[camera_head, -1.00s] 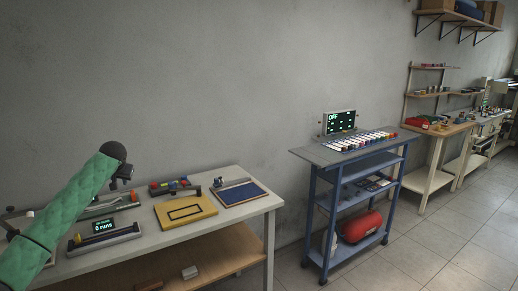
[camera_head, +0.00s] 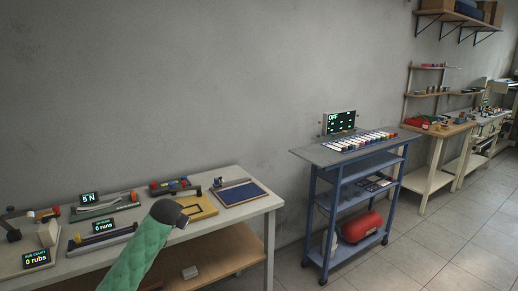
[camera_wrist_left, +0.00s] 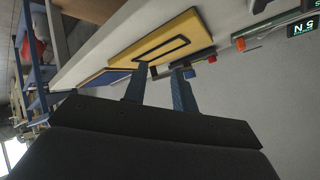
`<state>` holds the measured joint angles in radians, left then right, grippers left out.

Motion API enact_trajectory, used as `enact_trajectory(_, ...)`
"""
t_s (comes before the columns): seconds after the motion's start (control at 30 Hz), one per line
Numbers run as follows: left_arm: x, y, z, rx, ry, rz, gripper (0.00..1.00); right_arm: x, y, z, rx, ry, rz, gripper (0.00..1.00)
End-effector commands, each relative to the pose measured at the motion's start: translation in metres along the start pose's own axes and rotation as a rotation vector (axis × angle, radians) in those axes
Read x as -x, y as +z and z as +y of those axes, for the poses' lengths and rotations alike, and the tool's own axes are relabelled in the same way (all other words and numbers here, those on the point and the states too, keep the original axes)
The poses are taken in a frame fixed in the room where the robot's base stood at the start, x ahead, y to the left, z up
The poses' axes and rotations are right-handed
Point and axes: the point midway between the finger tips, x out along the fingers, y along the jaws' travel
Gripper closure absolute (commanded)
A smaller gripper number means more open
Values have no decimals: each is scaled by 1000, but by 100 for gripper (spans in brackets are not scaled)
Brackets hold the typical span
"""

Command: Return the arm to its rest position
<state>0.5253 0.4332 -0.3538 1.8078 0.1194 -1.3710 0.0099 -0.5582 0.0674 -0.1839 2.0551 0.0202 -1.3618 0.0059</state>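My left arm (camera_head: 140,250), in a green padded sleeve, reaches up from the bottom of the head view. Its dark wrist end (camera_head: 168,212) stands in front of the yellow board on the workbench and covers part of it. In the left wrist view my left gripper (camera_wrist_left: 161,72) has two blue-grey fingers spread apart. Nothing shows between them. The yellow board (camera_wrist_left: 185,25) lies beyond the fingertips in that view; I cannot tell the distance. My right gripper is in neither view.
The workbench (camera_head: 262,203) carries the yellow board (camera_head: 207,205), a blue mat (camera_head: 241,193) and several fixtures with green readouts, one reading 0 rubs (camera_head: 37,258). A blue trolley (camera_head: 310,210) stands to the right, with bare floor (camera_head: 440,240) beyond it.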

Motion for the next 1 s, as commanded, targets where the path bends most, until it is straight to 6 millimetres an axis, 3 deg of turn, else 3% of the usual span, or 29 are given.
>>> enact_trajectory(0.03, 1, 16, 20, 4, 19, -4, 73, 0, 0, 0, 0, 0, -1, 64)
enact_trajectory(0.3, 12, 97, 99, 41, 91, -43, 73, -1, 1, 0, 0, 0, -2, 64)
enact_trajectory(0.67, 36, 220, 193, 112, 194, -154, 73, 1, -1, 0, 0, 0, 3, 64)
enact_trajectory(1.0, 72, 350, 278, 185, 299, -316, 73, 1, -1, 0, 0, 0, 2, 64)
